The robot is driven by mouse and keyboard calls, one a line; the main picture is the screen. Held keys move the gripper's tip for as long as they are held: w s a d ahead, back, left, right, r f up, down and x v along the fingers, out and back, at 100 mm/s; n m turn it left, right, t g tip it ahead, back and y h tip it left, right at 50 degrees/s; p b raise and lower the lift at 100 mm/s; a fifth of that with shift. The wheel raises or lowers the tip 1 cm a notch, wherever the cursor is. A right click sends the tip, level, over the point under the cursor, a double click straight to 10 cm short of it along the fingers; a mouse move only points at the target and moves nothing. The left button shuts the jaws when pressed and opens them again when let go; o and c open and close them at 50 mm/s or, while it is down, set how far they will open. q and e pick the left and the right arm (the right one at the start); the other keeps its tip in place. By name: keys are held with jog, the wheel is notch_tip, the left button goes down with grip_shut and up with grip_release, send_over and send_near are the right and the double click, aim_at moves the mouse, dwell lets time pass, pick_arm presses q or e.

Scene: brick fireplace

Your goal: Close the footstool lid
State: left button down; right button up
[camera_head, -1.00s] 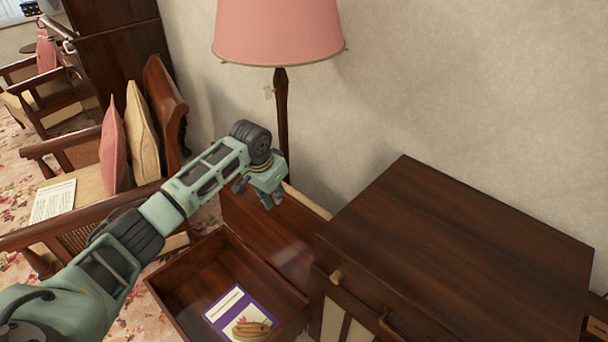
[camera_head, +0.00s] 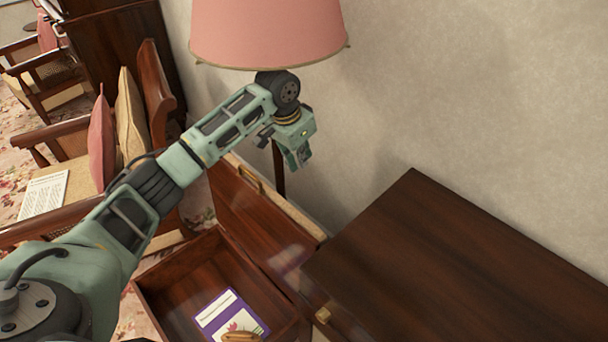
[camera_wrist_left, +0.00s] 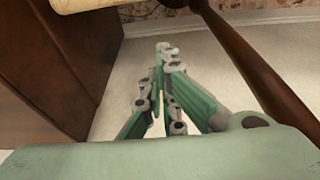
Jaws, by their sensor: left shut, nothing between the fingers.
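The footstool (camera_head: 165,289) is an open dark wooden box at the lower middle of the head view. Its lid (camera_head: 262,222) stands raised along the box's back side, with a pale padded edge and a brass-coloured fitting near its top. My left gripper (camera_head: 302,164) is above and behind the lid's top edge, close to the wall, pointing down, shut and empty. In the left wrist view its fingers (camera_wrist_left: 160,60) are together, with the lid's pale edge apparently at the top left. It does not appear to touch the lid. My right gripper is out of view.
A dark cabinet (camera_head: 450,265) stands close on the right. A pink lamp (camera_head: 268,30) is behind my wrist. A cushioned armchair (camera_head: 75,155) is on the left.

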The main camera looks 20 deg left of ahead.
pick_arm(q)
jog(key=a+x, duration=0.1)
jog(key=x, duration=0.9)
jog(key=s, duration=0.2)
jog(key=s+p, duration=0.1)
jog(key=shift+s+a+r, duration=0.2)
jog(key=shift+s+a, duration=0.1)
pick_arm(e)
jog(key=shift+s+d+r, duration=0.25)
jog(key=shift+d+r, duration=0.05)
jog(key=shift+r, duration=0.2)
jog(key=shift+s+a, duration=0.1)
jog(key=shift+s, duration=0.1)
